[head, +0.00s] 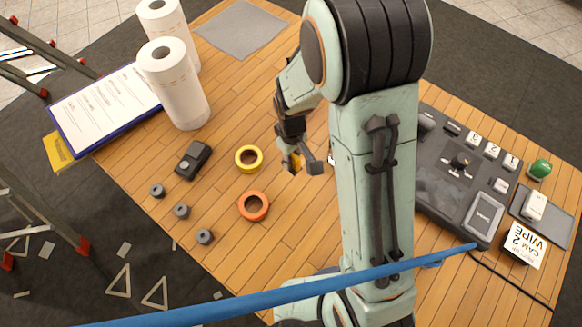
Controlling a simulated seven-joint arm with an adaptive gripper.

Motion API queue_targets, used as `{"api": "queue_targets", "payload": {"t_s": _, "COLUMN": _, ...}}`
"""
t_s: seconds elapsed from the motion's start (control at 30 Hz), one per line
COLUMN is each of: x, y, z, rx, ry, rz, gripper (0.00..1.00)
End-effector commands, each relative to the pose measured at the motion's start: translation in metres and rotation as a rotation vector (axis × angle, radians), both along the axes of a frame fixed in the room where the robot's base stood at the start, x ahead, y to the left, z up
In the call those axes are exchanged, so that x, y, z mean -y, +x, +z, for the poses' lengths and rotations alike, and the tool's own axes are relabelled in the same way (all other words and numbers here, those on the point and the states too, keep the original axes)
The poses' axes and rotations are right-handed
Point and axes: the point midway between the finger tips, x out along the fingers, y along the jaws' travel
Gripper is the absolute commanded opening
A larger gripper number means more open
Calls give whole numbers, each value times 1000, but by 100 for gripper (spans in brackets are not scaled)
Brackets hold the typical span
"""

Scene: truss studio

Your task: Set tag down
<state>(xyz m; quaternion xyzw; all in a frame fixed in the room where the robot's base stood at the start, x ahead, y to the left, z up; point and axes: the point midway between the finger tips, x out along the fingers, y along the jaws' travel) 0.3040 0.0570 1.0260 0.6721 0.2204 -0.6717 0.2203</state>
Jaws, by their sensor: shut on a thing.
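My gripper (300,165) is over the middle of the wooden table, fingers pointing down. It is shut on a small orange-yellow thing, which I take to be the tag (296,161). Only a sliver of the tag shows between the dark fingers, so its shape and any print are hidden. I cannot tell whether the tag touches the table.
Yellow (249,158) and orange (254,206) tape rolls lie just left of my gripper. A black control panel (440,190) and a "CAM 2 WIPE" card (525,246) lie right. A blue bar (300,290) crosses in front. Bare wood (245,75) lies behind.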

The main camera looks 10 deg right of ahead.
Motion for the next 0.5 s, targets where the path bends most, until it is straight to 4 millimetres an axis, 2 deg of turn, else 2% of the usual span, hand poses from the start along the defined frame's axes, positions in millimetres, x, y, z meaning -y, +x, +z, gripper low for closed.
{"api": "queue_targets", "payload": {"t_s": 0.1, "x": 0, "y": 1, "z": 17, "rx": 3, "ry": 1, "rz": 0, "gripper": 0}}
{"api": "queue_targets", "payload": {"t_s": 0.2, "x": 0, "y": 0, "z": 23, "rx": 1, "ry": 0, "rz": 0, "gripper": 0}}
{"api": "queue_targets", "payload": {"t_s": 0.37, "x": 0, "y": -1, "z": 24, "rx": -1, "ry": -1, "rz": -47, "gripper": 0}}
{"api": "queue_targets", "payload": {"t_s": 0.5, "x": -1, "y": -18, "z": 22, "rx": -1, "ry": 1, "rz": -156, "gripper": 0}}
